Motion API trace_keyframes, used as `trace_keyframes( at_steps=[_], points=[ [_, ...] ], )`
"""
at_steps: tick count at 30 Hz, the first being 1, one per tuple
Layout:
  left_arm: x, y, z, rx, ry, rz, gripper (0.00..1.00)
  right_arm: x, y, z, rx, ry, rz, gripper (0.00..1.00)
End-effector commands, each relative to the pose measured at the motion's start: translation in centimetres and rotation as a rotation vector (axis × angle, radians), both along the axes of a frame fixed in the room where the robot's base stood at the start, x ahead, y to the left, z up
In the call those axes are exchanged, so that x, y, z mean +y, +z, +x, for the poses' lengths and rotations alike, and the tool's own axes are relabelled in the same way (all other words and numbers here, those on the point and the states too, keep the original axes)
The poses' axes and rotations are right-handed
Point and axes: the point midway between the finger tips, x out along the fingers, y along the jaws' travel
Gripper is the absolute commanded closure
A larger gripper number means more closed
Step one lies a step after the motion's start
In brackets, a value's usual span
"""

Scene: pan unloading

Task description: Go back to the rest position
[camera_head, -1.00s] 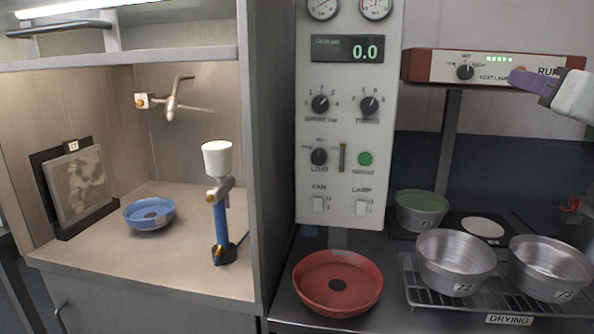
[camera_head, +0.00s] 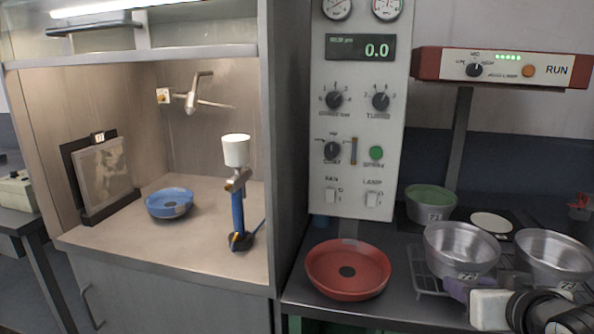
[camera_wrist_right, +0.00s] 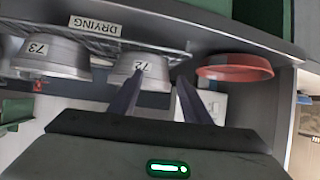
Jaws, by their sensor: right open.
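My right gripper (camera_head: 456,288) is at the lower right of the head view, in front of the drying rack, with its arm coming in from the right. My left gripper is not in view.
A red pan (camera_head: 348,268) sits left of the drying rack (camera_head: 428,284). A green-filled pan (camera_head: 431,203) stands behind, under the red heat lamp unit (camera_head: 500,67). A blue pan (camera_head: 170,203) and a blue stand with a white cup (camera_head: 237,150) are in the left booth.

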Motion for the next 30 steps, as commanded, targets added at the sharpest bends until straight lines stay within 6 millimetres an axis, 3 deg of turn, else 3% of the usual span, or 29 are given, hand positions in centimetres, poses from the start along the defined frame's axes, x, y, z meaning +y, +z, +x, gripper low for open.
trace_keyframes(
  at_steps=[1,3,6,9,15,19,24,30],
  points=[
    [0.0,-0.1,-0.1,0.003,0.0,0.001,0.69,1.1,-4.0,-2.0,0.083,0.022,-0.008,0.56],
    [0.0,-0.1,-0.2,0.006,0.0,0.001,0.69,2.3,-8.4,-4.8,0.184,0.051,-0.023,0.56],
    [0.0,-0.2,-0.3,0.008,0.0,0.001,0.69,4.0,-13.9,-9.6,0.324,0.093,-0.038,0.56],
    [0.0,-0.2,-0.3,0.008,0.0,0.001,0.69,5.3,-18.0,-14.3,0.447,0.132,-0.048,0.56],
    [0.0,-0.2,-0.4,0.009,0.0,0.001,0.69,7.4,-23.1,-23.0,0.645,0.194,-0.051,0.56],
    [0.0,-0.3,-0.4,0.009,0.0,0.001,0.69,8.4,-25.1,-28.3,0.761,0.228,-0.046,0.56],
    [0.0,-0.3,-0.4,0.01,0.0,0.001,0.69,9.6,-28.5,-25.7,0.655,0.254,-0.031,0.56],
    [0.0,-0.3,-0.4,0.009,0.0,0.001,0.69,11.4,-32.9,-24.0,0.512,0.28,0.007,0.56]
  ],
)
